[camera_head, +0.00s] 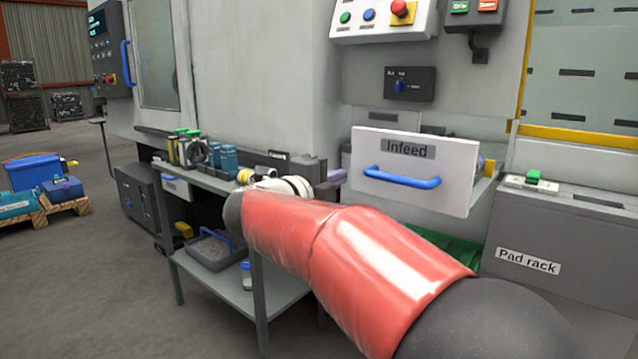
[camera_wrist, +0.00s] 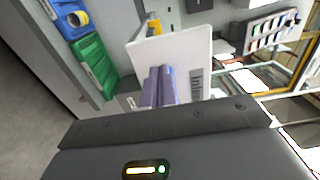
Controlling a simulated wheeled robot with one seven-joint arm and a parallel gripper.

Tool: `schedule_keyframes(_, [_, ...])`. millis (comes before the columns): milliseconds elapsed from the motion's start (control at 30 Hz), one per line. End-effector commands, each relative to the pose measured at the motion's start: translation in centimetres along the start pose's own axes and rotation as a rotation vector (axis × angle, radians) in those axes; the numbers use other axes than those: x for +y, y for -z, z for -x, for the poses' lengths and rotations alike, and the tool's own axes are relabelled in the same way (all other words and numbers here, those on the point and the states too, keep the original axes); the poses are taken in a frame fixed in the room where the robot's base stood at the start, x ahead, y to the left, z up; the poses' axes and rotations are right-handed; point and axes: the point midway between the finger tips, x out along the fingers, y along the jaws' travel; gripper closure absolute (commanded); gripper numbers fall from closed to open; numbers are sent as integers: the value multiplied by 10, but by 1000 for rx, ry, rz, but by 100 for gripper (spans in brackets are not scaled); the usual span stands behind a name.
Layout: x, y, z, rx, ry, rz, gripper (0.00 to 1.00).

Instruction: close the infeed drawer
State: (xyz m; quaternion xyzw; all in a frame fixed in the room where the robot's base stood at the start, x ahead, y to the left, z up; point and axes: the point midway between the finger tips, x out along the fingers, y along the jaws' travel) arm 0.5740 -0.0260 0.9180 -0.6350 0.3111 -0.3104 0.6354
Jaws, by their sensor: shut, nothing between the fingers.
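The infeed drawer (camera_head: 450,190) is pulled out of the machine. Its white front carries an "Infeed" label and a blue handle (camera_head: 402,178). In the wrist view the white drawer front (camera_wrist: 185,50) stands ahead of my fingers, tilted in the picture. My gripper (camera_head: 339,177) is just left of the drawer front in the head view, with its purple fingers together and empty. The fingers (camera_wrist: 161,72) also show in the wrist view, overlapping the drawer front. I cannot tell whether they touch it. The handle does not show clearly in the wrist view.
A grey workbench (camera_head: 225,180) with jars and tools stands left of the drawer. A grey pad rack (camera_head: 560,235) stands at the right. A green bin (camera_wrist: 92,68) lies below the drawer. A control panel (camera_head: 383,18) is above it. Open floor lies at the left.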

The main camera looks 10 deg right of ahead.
Motion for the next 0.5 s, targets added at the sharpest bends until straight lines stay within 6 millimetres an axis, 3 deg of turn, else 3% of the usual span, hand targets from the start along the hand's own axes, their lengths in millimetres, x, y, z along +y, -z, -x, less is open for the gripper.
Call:
schedule_keyframes(200, [-1, 0, -38, 0, 1, 1, 100])
schedule_keyframes(500, [0, 0, -56, -1, 1, 0, 100])
